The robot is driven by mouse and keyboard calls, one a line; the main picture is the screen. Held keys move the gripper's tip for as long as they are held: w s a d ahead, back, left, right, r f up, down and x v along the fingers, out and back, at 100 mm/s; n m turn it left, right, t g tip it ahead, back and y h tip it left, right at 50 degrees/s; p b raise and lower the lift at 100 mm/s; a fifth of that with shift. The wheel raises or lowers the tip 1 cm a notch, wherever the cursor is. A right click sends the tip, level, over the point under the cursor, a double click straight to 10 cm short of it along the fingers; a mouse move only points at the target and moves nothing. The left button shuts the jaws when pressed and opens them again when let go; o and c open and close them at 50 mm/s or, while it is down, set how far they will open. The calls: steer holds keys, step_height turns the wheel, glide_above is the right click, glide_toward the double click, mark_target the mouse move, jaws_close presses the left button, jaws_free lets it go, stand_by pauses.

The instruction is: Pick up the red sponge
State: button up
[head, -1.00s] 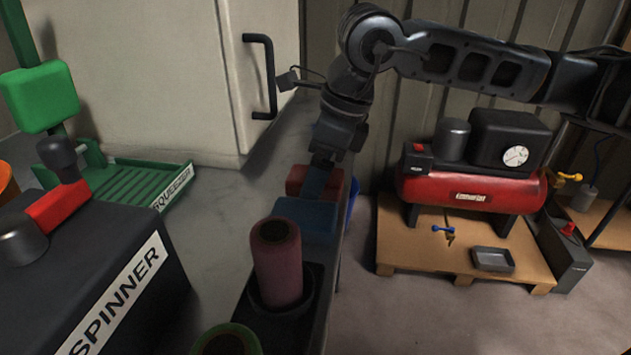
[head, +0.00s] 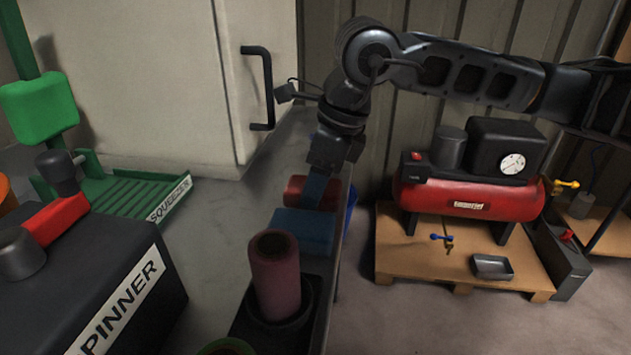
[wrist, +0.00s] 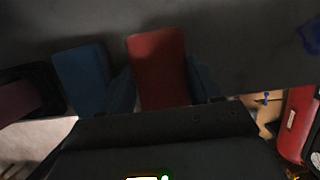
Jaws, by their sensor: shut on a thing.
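The red sponge (head: 297,188) is at the far end of the narrow dark bench, just behind a blue sponge (head: 303,230). My gripper (head: 318,190) reaches down from above with its blue fingers around the red sponge. In the wrist view the red sponge (wrist: 158,68) sits between the two fingers, and my gripper (wrist: 165,88) is shut on it. The blue sponge (wrist: 82,80) is to its left there, apart from the grip. A finger hides part of the red sponge in the head view. I cannot tell whether its underside is clear of the bench.
A dark red cylinder (head: 274,275) stands upright in a dark holder nearer me. The black spinner (head: 110,270) and green squeezer (head: 135,190) are at left. A cabinet handle (head: 262,90) juts out behind. A red compressor (head: 468,197) stands on a pallet at right.

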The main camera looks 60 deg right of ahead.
steer(key=shift+r, duration=0.25)
steer(key=shift+r+p, duration=0.3)
steer(key=shift+p, duration=0.35)
step_height(320, 180, up, 3)
steer(key=shift+f, duration=0.1)
steer(key=s+d+r+b, duration=0.1)
steer(key=s+d+r, duration=0.5)
steer(key=d, duration=0.3)
steer(key=shift+v, duration=0.9)
steer(key=shift+s+d, duration=0.1)
steer(key=shift+d, duration=0.1)
steer(key=o, duration=0.4)
steer(key=c, duration=0.3)
steer(key=shift+s+f, duration=0.1)
steer(key=shift+s, duration=0.05)
